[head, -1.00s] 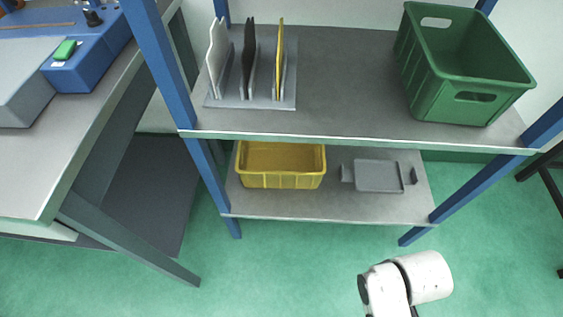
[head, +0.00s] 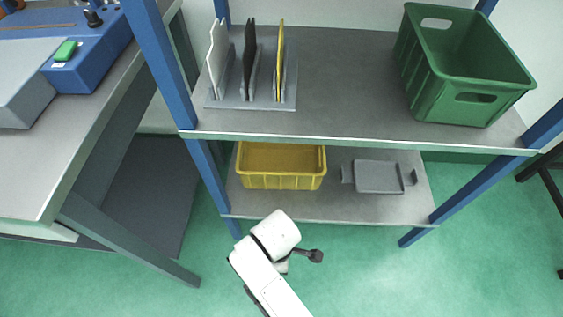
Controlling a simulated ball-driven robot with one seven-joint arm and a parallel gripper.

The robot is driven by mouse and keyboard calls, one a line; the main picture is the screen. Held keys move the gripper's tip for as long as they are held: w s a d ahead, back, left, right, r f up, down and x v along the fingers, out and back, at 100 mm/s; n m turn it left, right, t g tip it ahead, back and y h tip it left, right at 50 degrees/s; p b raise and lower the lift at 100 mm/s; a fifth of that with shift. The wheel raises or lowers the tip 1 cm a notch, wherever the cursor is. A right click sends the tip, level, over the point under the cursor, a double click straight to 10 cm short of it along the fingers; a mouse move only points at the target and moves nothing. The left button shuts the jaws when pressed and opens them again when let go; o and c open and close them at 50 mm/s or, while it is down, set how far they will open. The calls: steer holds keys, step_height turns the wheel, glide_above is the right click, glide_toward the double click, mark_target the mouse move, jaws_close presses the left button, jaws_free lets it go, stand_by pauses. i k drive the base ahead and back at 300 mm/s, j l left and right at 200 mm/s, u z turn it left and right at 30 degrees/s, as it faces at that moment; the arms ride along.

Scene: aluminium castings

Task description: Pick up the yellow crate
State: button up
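The yellow crate (head: 281,180) stands upright on the left part of the lower shelf in the head view. It is an open-topped rectangular bin with ribbed sides and looks empty. The edge of the upper shelf hides its back rim. My white arm is in front of the lower shelf, below the crate in the picture and apart from it. A small dark part, perhaps my gripper (head: 315,256), sticks out to the right from under the arm. Its fingers cannot be made out.
A grey tray (head: 379,177) lies right of the crate on the lower shelf (head: 330,208). The upper shelf (head: 340,90) overhangs both, with a green crate (head: 470,100) and a rack (head: 250,103) of plates. Blue posts flank the shelves. A workbench (head: 90,150) stands left.

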mark_target(263, 164)
steer(key=i, duration=1)
